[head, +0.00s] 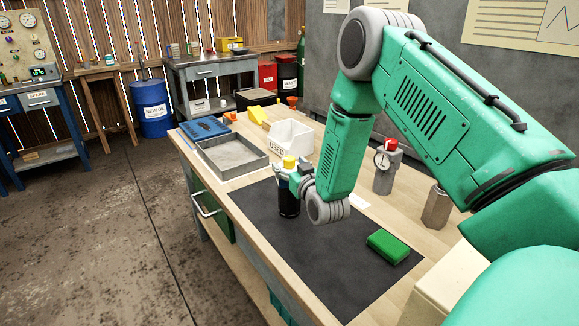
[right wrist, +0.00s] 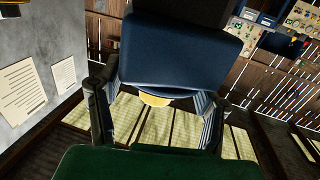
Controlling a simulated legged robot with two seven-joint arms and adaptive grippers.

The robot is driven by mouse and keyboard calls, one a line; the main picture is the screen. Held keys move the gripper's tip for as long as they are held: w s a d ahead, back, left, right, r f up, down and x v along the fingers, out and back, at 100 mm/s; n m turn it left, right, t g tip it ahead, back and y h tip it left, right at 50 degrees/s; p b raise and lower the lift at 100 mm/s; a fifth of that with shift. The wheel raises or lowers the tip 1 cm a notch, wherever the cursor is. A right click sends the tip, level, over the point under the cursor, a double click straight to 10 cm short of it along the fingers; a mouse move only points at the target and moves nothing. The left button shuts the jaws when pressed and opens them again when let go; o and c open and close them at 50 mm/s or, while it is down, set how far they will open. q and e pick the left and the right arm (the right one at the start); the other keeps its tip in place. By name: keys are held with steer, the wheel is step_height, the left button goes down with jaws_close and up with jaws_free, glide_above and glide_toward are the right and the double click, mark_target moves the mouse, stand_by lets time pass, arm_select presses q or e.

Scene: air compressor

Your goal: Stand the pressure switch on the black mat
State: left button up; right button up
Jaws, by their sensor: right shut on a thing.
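The black mat (head: 335,258) lies on the workbench. My right gripper (head: 290,176) is over the left part of the mat, shut on an upright dark cylindrical thing with a yellow top, which I take to be the pressure switch (head: 289,204). Its yellow top shows above the fingers and its dark body below them. Its lower end is at or just above the mat; I cannot tell if it touches. In the right wrist view, a bit of the yellow top (right wrist: 155,99) shows between the fingers, the rest hidden. My left gripper is not in view.
A green block (head: 388,246) lies on the mat's right side. A gauge unit with a red knob (head: 383,172) and a hexagonal metal piece (head: 436,207) stand to the right. A grey tray (head: 210,168) and a white USED bin (head: 278,147) stand behind. The mat's front is clear.

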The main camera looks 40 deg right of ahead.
steer(key=o, duration=1.7)
steer(key=shift+a, duration=0.1)
steer(key=v, duration=1.2)
